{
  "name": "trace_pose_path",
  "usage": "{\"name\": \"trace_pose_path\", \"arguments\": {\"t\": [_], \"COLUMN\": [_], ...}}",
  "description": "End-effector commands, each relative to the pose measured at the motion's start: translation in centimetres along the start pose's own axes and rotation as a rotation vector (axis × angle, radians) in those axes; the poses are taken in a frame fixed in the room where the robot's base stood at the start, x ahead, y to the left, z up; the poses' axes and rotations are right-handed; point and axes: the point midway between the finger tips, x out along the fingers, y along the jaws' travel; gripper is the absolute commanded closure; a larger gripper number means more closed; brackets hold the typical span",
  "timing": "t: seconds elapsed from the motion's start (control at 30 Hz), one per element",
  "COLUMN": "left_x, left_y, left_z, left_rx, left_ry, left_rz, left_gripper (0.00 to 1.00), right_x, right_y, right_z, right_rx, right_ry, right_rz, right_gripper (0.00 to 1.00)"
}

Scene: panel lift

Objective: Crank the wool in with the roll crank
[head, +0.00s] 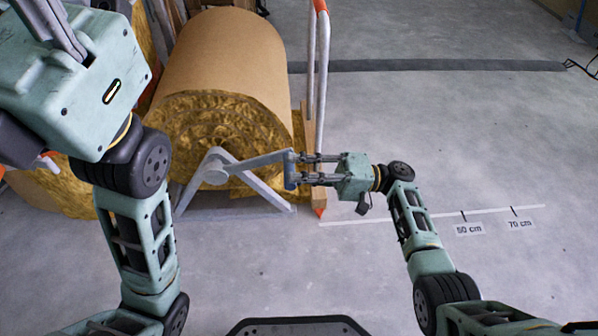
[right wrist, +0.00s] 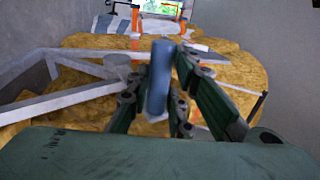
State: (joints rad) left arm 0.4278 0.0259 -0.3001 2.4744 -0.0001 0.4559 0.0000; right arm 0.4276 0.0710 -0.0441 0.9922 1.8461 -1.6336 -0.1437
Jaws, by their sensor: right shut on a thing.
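A large roll of yellow-brown wool (head: 218,128) with a brown paper wrap lies in front of me, its spiral end facing me. The roll crank (head: 252,163) is a grey arm running right from a hub on an A-shaped stand, ending in a blue-grey handle. My right gripper (head: 300,170) is shut on this handle, right of the roll's end. In the right wrist view the blue handle (right wrist: 158,78) stands between the fingers, with the wool (right wrist: 225,70) behind.
An upright grey tube frame with orange tips (head: 320,60) stands right of the roll, close to my right gripper. A floor line carries 50 cm and 70 cm labels (head: 469,229). More wool (head: 60,190) lies at the left. The floor at the right is clear.

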Motion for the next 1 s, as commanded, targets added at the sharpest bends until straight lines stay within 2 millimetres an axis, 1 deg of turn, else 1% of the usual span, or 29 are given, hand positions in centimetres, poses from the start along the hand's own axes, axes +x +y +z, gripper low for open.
{"name": "trace_pose_path", "arguments": {"t": [0.03, 0.3, 0.33, 0.53, 0.87, 0.97, 1.0], "left_x": [0.0, 0.0, 0.0, 0.0, 0.0, 0.0, 0.0], "left_y": [0.0, 0.0, 0.0, 0.0, -0.1, 0.0, 0.0], "left_z": [0.0, 0.0, 0.0, -0.1, 0.1, 0.1, 0.1], "left_rx": [0.0, 0.0, 0.0, -0.001, 0.001, 0.001, 0.001], "left_ry": [0.001, 0.001, 0.001, 0.001, -0.002, -0.002, -0.002], "left_rz": [0.0, 0.0, 0.0, 0.0, -0.001, 0.0, 0.0], "left_gripper": [0.6, 0.6, 0.6, 0.6, 0.6, 0.6, 0.6], "right_x": [0.3, 0.4, 0.4, 0.3, 0.1, -0.8, -1.3], "right_y": [0.3, 0.3, 0.3, 0.2, 0.1, 0.1, 0.1], "right_z": [0.0, 0.1, 0.1, 0.1, 0.0, 0.0, -0.1], "right_rx": [0.001, 0.002, 0.003, 0.002, 0.001, 0.003, 0.003], "right_ry": [0.0, -0.002, -0.002, -0.002, -0.002, -0.001, 0.0], "right_rz": [0.005, 0.005, 0.005, 0.003, 0.002, 0.003, 0.003], "right_gripper": [1.0, 1.0, 0.8, 0.62, 0.62, 0.62, 0.62]}}
